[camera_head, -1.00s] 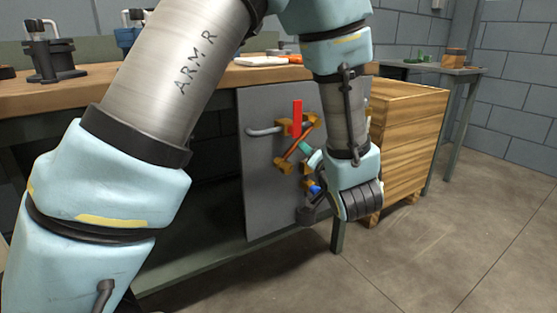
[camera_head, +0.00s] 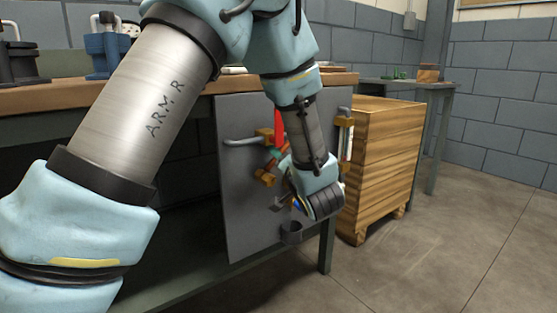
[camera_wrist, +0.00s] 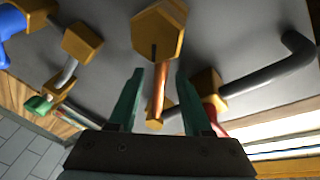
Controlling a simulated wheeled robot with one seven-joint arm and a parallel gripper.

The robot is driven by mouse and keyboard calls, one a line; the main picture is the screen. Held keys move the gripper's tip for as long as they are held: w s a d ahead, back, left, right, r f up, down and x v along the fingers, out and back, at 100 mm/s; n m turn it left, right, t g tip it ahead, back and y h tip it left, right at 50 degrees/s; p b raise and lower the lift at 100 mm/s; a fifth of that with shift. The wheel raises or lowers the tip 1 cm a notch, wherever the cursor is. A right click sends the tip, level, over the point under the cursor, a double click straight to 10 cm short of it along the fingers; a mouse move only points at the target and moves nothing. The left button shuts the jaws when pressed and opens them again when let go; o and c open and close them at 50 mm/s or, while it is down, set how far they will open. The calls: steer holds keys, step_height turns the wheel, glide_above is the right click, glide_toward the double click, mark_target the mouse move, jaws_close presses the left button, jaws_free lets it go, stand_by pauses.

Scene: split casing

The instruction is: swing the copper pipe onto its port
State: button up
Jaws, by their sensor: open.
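The copper pipe (camera_wrist: 157,92) shows in the wrist view, running from a brass hexagonal fitting (camera_wrist: 158,32) down to a small brass end (camera_wrist: 154,124). My gripper (camera_wrist: 158,80) is open, with one green finger on each side of the pipe and a gap visible on both sides. In the head view my wrist covers much of the pipe, and my fingers are mostly hidden. I cannot tell which brass fitting is the pipe's port.
The grey panel (camera_head: 232,185) carries a grey bent pipe (camera_head: 240,142) and a red handle (camera_head: 279,122). In the wrist view a brass block (camera_wrist: 82,42) and a blue part (camera_wrist: 18,30) lie at left. A wooden crate (camera_head: 385,165) stands right of the panel.

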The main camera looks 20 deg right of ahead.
steer(key=shift+w, duration=0.4)
steer(key=shift+c, duration=0.2)
jaws_close()
stand_by(1.0)
